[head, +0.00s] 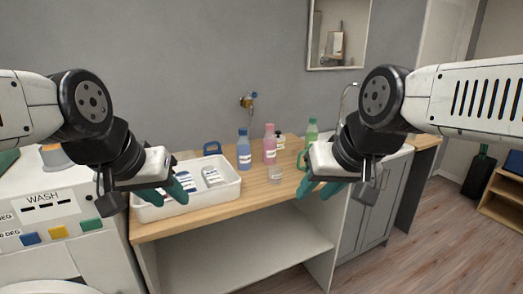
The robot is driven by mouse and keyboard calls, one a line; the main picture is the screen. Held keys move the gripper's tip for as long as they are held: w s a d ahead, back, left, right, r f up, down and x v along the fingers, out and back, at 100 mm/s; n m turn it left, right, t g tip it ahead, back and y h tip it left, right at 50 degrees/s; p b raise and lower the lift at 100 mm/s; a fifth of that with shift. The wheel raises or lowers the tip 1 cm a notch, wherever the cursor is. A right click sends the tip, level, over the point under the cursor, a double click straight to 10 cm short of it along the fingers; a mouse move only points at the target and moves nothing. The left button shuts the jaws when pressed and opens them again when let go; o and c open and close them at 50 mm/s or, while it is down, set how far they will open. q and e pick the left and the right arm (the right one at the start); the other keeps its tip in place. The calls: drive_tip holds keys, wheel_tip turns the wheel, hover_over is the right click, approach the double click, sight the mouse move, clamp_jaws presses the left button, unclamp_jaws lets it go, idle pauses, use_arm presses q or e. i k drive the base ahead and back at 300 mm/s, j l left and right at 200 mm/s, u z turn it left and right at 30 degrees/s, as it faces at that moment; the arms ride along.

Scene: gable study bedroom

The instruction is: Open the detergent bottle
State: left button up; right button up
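Several bottles stand on the wooden counter: a blue bottle (244,152), a pink bottle (270,150) and a green bottle (312,131). I cannot tell from their labels which is the detergent bottle. The blue and pink bottles are upright with caps on. The green bottle is partly hidden behind my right gripper. My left gripper (170,190) is over the white tray, left of the bottles; its teal fingers look apart and empty. My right gripper (320,189) is in front of the green bottle, right of the pink one; its teal fingers look apart and empty.
A white tray (188,208) holds white packets with blue markings. A washing machine (60,262) is at left, a grey cabinet (372,210) at right.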

sight(244, 153)
drive_tip(key=i+l+u, duration=0.5)
drive_tip(key=l, duration=0.15)
drive_tip(key=i+l+u, duration=0.25)
drive_tip(key=l, duration=0.15)
drive_tip(key=i+l, duration=0.3)
drive_tip(key=l, duration=0.15)
